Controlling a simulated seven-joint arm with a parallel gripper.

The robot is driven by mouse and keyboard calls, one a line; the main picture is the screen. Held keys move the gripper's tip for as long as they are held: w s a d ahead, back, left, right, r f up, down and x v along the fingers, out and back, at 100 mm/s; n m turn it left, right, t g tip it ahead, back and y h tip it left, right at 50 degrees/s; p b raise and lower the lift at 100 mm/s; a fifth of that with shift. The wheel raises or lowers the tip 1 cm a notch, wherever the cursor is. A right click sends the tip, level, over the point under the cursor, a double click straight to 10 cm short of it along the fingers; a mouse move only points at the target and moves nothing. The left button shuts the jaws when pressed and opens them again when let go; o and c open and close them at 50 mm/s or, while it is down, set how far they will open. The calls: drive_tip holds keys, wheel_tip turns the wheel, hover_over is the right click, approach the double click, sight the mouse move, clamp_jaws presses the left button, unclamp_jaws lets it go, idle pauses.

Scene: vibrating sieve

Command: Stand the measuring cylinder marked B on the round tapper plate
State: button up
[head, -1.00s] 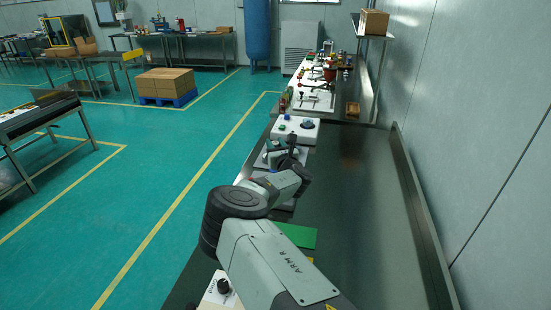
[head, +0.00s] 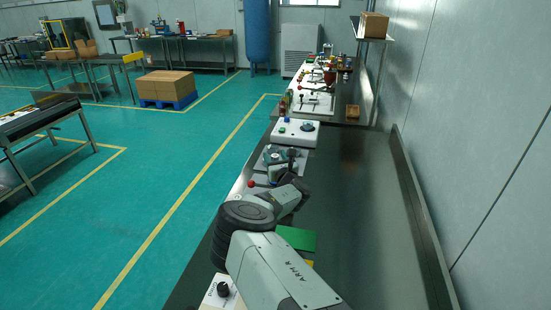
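My arm reaches forward along the bench. Its end, my gripper (head: 292,157), is a small dark shape just beyond the wrist; its fingers are too small to make out, and I cannot tell whether it holds anything. A white box (head: 288,138) farther along the bench carries a round grey plate (head: 307,126), which may be the tapper plate; nothing tall shows on it. My gripper is nearer to me than this box. I cannot pick out a measuring cylinder or a letter B; my arm hides part of the bench.
A grey-blue round-topped device (head: 273,155) stands beside my gripper, with a red knob (head: 251,184) nearer. A green mat (head: 297,238) lies right of my arm. The right side of the dark bench (head: 355,220) is clear up to its raised edge. Crowded equipment stands farther back.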

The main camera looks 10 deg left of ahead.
drive_tip(key=shift+r, duration=0.15)
drive_tip(key=v, duration=1.2)
drive_tip(key=d+r+m+g+h, duration=0.2)
drive_tip(key=d+r+m+h, duration=0.4)
drive_tip(key=d+m, duration=0.55)
drive_tip(key=d+r+m+g+h, duration=0.2)
drive_tip(key=d+r+m+h, duration=0.35)
drive_tip(key=d+m, duration=0.6)
drive_tip(key=s+r+m+g+y, duration=0.2)
drive_tip(key=s+r+m, duration=0.55)
drive_tip(key=s, duration=0.35)
drive_tip(key=s+r+m+g+y, duration=0.2)
drive_tip(key=s+r+m, duration=0.4)
drive_tip(key=s+r, duration=0.4)
drive_tip(key=s+r+m+g, duration=0.1)
drive_tip(key=s+m, duration=0.1)
drive_tip(key=s, duration=0.8)
drive_tip(key=s+d+r+m+g+h, duration=0.1)
drive_tip(key=s+m, duration=0.2)
drive_tip(key=s, duration=0.7)
drive_tip(key=shift+s+d+r, duration=0.15)
drive_tip(key=shift+d+r, duration=0.1)
drive_tip(key=shift+r, duration=0.1)
